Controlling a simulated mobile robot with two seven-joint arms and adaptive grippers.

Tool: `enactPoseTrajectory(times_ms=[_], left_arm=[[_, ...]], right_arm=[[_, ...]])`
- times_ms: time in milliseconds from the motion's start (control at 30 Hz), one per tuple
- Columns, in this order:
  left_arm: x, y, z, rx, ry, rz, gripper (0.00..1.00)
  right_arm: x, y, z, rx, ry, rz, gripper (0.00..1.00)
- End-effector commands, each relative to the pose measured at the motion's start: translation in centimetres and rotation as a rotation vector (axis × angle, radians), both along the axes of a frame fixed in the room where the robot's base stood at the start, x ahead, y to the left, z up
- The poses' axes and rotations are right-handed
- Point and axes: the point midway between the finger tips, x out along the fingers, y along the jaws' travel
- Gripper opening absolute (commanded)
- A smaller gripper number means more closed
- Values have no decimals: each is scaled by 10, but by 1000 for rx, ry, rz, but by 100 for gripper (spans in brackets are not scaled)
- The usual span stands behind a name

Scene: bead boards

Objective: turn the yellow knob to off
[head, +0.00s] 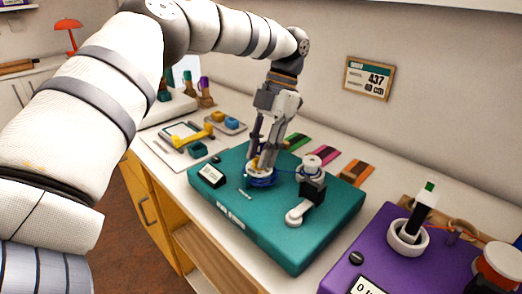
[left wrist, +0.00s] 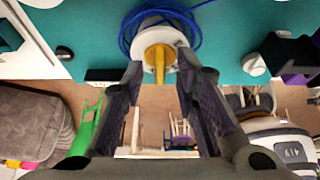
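The yellow knob (left wrist: 158,62) sits on a round white base on the teal board (head: 225,208). A blue cable (left wrist: 127,34) lies coiled around the base. In the head view the knob (head: 256,166) is largely hidden behind my left gripper (head: 262,160), which points down over it. In the left wrist view my left gripper (left wrist: 160,68) is open, its dark fingers apart. The knob shows between the fingertips with gaps at both sides; I cannot tell whether it is level with them or just beyond. My right gripper is not in view.
On the teal board, a black block with a white cap (head: 312,164) and a white lever (head: 298,214) stand right of the gripper. A small display (head: 211,175) is at its left. A purple board (head: 395,262) lies at the right. A tray (head: 226,124) stands behind.

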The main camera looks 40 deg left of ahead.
Motion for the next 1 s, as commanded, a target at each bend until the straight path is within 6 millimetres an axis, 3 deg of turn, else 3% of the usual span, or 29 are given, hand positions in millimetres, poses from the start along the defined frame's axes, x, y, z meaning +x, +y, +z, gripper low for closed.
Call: enactPoseTrajectory(times_ms=[167, 400, 533, 1000], left_arm=[[3, 0, 5, 1, 0, -1, 28], [22, -2, 50, 1, -3, 1, 28], [27, -2, 63, 2, -2, 1, 28], [28, -2, 69, 0, 0, 0, 28]], right_arm=[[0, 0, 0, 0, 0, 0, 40], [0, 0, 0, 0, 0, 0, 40], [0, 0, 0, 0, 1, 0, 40], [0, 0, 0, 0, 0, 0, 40]])
